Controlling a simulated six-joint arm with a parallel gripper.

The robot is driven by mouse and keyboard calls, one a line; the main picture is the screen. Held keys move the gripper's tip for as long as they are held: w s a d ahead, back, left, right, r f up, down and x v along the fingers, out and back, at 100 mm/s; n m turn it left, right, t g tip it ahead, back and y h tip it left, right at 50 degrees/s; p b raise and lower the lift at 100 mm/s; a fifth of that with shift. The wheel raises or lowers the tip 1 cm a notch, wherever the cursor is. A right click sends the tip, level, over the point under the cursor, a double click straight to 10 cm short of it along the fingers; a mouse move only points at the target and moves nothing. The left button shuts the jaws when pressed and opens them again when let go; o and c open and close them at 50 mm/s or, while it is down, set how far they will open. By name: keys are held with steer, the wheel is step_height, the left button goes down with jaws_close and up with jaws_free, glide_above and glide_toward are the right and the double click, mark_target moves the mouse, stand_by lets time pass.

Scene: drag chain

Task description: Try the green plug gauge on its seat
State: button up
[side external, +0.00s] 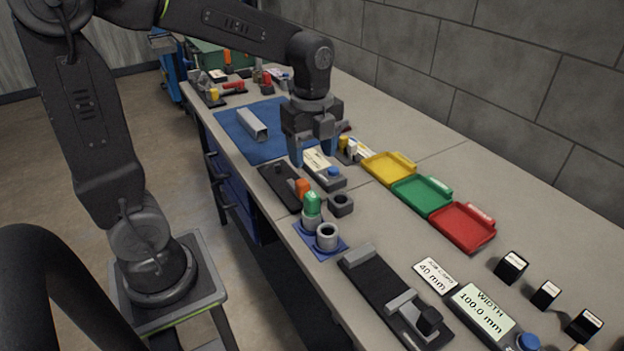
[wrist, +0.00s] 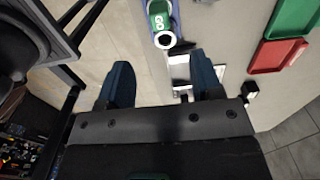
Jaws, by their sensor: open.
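The green plug gauge (side external: 312,203) stands upright on the blue plate (side external: 303,234) at the bench's front edge, over a grey round part; whether it sits inside that part I cannot tell. Beside it on the plate is a grey ring seat (side external: 327,238) with an open bore. In the wrist view the green gauge (wrist: 158,17) shows a "GO" label, and the ring (wrist: 165,40) lies just below it. My gripper (side external: 313,150) is open and empty, above the bench and behind the gauge. In the wrist view its blue fingers (wrist: 162,75) are spread apart.
An orange-topped piece (side external: 302,187) on a dark base and a loose dark ring (side external: 341,204) stand close to the gauge. A black slide fixture (side external: 392,295) lies nearer the camera. Yellow (side external: 388,168), green (side external: 421,195) and red (side external: 461,227) trays line the right.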

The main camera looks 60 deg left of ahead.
mark_target(312, 195)
step_height(312, 195, down, 13)
steer(key=shift+r, duration=0.1)
stand_by(0.3)
steer(key=c, duration=1)
steer(key=shift+r, duration=3.1)
steer(key=shift+c, duration=0.2)
steer(key=d+r, duration=0.3)
steer(key=d, duration=0.3)
